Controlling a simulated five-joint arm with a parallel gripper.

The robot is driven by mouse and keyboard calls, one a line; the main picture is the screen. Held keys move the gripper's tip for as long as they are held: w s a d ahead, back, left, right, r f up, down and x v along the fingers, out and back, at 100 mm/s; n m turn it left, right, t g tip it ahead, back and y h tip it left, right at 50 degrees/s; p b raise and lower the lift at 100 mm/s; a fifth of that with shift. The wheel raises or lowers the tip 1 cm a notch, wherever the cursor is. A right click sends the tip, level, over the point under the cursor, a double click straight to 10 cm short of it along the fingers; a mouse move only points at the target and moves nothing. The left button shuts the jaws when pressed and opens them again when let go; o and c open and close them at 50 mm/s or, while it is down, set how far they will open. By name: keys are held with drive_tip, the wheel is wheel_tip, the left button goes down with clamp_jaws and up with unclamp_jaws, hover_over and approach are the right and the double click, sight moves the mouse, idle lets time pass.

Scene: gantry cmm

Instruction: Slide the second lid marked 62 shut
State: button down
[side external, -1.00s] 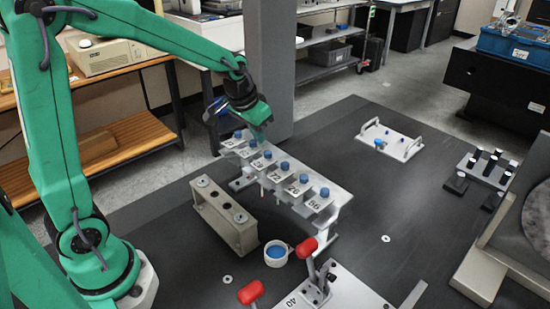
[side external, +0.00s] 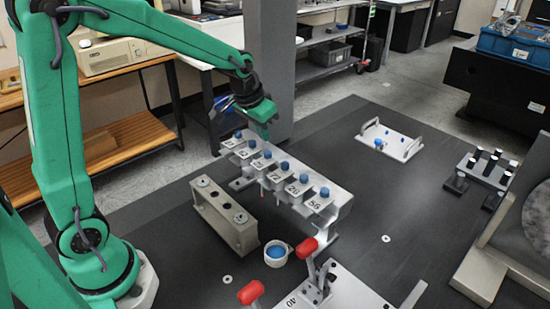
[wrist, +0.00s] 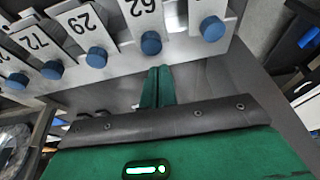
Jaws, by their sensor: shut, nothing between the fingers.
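The lid marked 62 (wrist: 143,15) is a pale plate with a blue knob (wrist: 151,43), in the upper middle of the wrist view. It is second from the far end of the row in the side view, where its knob (side external: 252,144) shows. Its knob is roughly in line with its neighbours' knobs. My gripper (wrist: 160,86) is shut and empty. Its green fingertips lie just beyond the 62 knob on its outer side, and I cannot tell whether they touch it. In the side view my gripper (side external: 266,134) is behind the row near its far end.
The lid marked 29 (wrist: 80,22) and an end lid with a blue knob (wrist: 213,28) flank it closely. A grey column (side external: 270,60) stands behind my gripper. A beige block (side external: 224,215) and a cup of blue liquid (side external: 277,253) are in front.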

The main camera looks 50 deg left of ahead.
drive_tip(key=shift+w+r, duration=0.1)
drive_tip(key=shift+w, duration=0.7)
drive_tip(key=shift+r, duration=0.35)
drive_tip(key=v, duration=0.9)
drive_tip(key=shift+a+r, duration=0.15)
drive_tip(key=shift+r, duration=0.05)
drive_tip(key=shift+s, duration=0.15)
drive_tip(key=t, duration=0.1)
approach(258, 148)
drive_tip(key=s+d+r, duration=0.1)
drive_tip(key=s+r, duration=0.5)
drive_tip(key=s+d+f, duration=0.2)
drive_tip(key=s+f, duration=0.1)
drive_tip(key=s, duration=0.7)
drive_tip(key=shift+f+t, duration=0.15)
drive_tip(key=shift+t, duration=0.25)
